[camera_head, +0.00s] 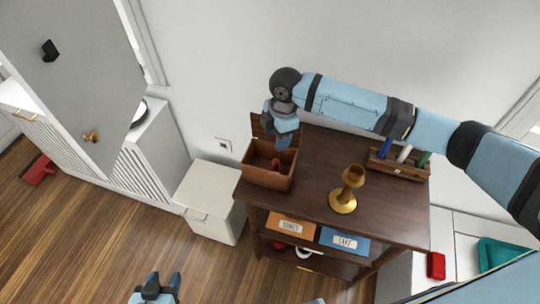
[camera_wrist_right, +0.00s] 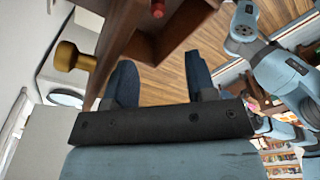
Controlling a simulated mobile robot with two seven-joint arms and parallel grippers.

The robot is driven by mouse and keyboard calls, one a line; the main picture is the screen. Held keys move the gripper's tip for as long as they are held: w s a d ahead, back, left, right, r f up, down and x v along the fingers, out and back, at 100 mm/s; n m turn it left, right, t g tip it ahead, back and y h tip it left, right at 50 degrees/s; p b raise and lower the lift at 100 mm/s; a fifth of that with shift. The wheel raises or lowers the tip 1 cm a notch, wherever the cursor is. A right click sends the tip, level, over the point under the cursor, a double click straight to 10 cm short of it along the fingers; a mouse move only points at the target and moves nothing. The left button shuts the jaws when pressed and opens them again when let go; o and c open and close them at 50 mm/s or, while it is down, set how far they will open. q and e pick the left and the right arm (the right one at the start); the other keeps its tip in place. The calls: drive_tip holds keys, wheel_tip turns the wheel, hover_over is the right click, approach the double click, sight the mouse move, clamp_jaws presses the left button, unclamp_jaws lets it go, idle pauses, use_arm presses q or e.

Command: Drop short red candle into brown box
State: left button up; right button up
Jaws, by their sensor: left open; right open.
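The brown box (camera_head: 266,180) stands open, lid raised, at the left end of the dark wooden table. The short red candle (camera_head: 276,163) is inside it, apart from my fingers. The candle's red end (camera_wrist_right: 158,9) and the box wall (camera_wrist_right: 178,40) also show in the right wrist view. My right gripper (camera_head: 281,140) is above the box's back part, pointing down; its two fingers (camera_wrist_right: 162,75) are apart with nothing between them. My left gripper (camera_head: 156,284) is open and empty over the floor at the bottom of the head view.
A brass candlestick (camera_head: 345,201) stands on the table (camera_head: 312,170), right of the box. A wooden rack (camera_head: 400,170) with blue, white and green candles is at the back right. A white cabinet (camera_head: 212,187) is left of the table. Orange (camera_head: 290,226) and blue boxes (camera_head: 344,242) sit below.

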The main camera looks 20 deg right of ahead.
wheel_tip(320, 180, up, 14)
drive_tip(key=d, duration=0.1)
drive_tip(key=shift+w+d+f+b, duration=0.15)
drive_tip(key=shift+d+f+b, duration=0.05)
drive_tip(key=shift+d+b, duration=0.15)
drive_tip(key=shift+a, duration=0.1)
drive_tip(key=s+a+f+m+t+y+p, duration=0.1)
drive_tip(key=s+a+f+m+t+y, duration=0.25)
drive_tip(key=f, duration=0.45)
drive_tip(key=s+a+f+m+t+y+p, duration=0.25)
drive_tip(key=a+f+m, duration=0.2)
drive_tip(key=f, duration=0.35)
drive_tip(key=s+d+f+m+t+h+p, duration=0.1)
drive_tip(key=s+d+f+m, duration=0.3)
drive_tip(key=s, duration=0.5)
drive_tip(key=s+d+f+m+t+h+p, duration=0.1)
drive_tip(key=s+d+f+m+t+h, duration=0.2)
drive_tip(key=s, duration=0.7)
drive_tip(key=d+f+m+t, duration=0.1)
drive_tip(key=d+m, duration=0.1)
drive_tip(key=shift+d+f, duration=0.15)
drive_tip(key=shift+d, duration=0.15)
